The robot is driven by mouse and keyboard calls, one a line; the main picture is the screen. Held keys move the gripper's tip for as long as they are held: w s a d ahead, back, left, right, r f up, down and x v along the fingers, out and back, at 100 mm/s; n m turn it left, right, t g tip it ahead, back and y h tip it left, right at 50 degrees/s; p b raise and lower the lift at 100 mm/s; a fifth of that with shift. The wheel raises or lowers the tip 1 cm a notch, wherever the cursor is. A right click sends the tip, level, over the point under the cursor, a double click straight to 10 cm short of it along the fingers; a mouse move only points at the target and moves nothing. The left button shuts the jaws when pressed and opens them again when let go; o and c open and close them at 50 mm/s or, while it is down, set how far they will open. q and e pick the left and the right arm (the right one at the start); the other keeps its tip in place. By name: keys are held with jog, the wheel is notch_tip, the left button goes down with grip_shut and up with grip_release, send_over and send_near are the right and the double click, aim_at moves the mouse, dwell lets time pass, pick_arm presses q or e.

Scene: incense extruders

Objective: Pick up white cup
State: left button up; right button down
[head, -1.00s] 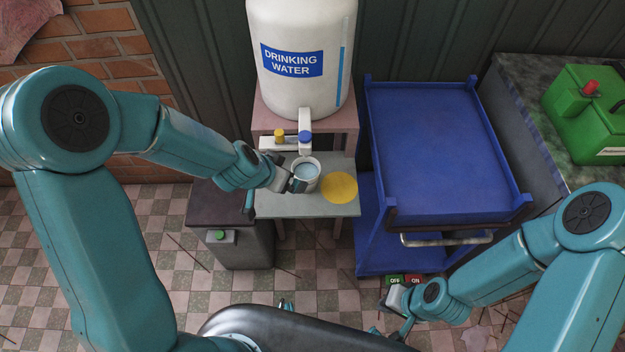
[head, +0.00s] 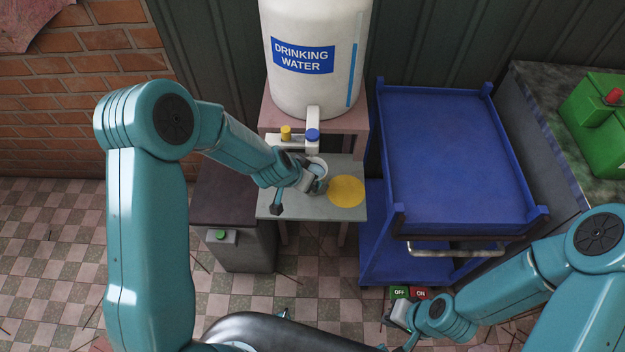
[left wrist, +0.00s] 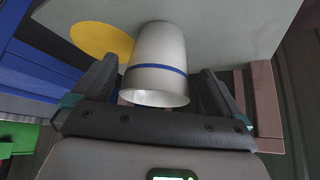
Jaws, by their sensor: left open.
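The white cup (head: 318,165) stands on a small grey table below the water dispenser's taps, with bluish water showing inside. In the left wrist view the cup (left wrist: 155,60) has a blue band and sits between the two fingers. My left gripper (head: 310,184) is at the cup; in its wrist view the gripper (left wrist: 148,88) is open, its fingers on either side of the cup with gaps visible. The gripper hides part of the cup in the head view. My right gripper (head: 392,328) is low at the front right, away from the cup; its jaws are unclear.
A yellow disc (head: 346,191) lies right of the cup on the grey table (head: 275,206). The drinking water tank (head: 318,85) with yellow and blue taps stands behind. A blue cart (head: 440,150) is to the right, a dark bin (head: 240,240) to the left.

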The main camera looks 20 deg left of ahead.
pick_arm(q)
jog(key=x, duration=0.3)
jog(key=shift+w+d+f, duration=0.1)
jog(key=shift+w+f, duration=0.05)
jog(key=shift+f, duration=0.1)
jog(key=c, duration=1.3)
pick_arm(e)
jog(key=shift+f, duration=0.25)
pick_arm(q)
jog(key=shift+r, duration=0.4)
pick_arm(e)
jog(key=shift+w+d+r, duration=0.1)
jog(key=shift+d+r, duration=0.15)
jog(key=shift+r, duration=0.05)
pick_arm(q)
jog(key=shift+s, duration=0.4)
pick_arm(e)
jog(key=shift+s, duration=0.35)
